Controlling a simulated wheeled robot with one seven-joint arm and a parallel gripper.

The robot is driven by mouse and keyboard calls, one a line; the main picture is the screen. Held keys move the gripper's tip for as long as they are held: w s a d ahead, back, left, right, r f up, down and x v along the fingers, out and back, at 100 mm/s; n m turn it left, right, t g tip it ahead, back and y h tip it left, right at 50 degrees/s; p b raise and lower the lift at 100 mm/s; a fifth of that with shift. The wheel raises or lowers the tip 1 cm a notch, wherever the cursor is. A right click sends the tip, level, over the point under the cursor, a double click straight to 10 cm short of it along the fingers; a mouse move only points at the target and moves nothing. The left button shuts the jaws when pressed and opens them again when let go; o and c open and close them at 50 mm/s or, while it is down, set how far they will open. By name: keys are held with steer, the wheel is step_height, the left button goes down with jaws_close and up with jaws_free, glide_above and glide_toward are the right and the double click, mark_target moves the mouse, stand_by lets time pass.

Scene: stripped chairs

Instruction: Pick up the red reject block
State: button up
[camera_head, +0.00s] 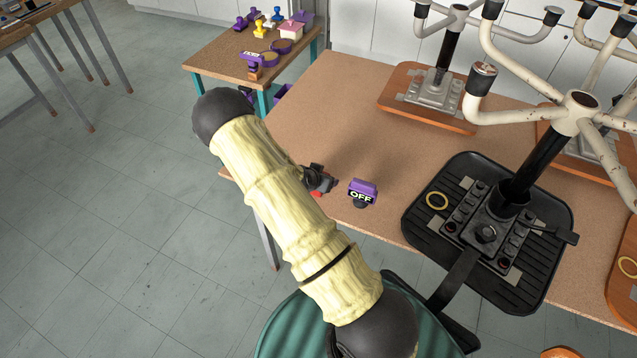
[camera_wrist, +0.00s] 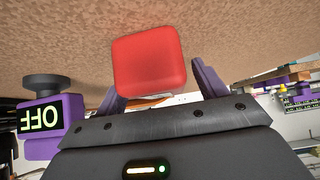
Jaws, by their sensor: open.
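The red block (camera_wrist: 150,62) is in the wrist view, at the upper middle, against the tan tabletop. My gripper (camera_wrist: 160,88) is open, with one purple finger on either side of the block's near end. I cannot tell whether either finger touches it. In the head view my gripper (camera_head: 320,180) is low over the table's left front edge, and only a sliver of red (camera_head: 317,193) shows beside it. The rest of the block is hidden there by my gripper and arm.
A purple OFF piece (camera_head: 362,192) stands close to the right of my gripper, also in the wrist view (camera_wrist: 45,118). A black ribbed mat (camera_head: 420,218) with a chair mechanism lies further right. A smaller table (camera_head: 215,62) with stamps stands behind. Tabletop behind the gripper is clear.

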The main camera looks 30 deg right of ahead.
steer(key=c, duration=1.1)
steer(key=shift+r, duration=0.15)
step_height(320, 180, up, 10)
steer(key=shift+f+b, duration=0.1)
steer(key=shift+b, duration=0.35)
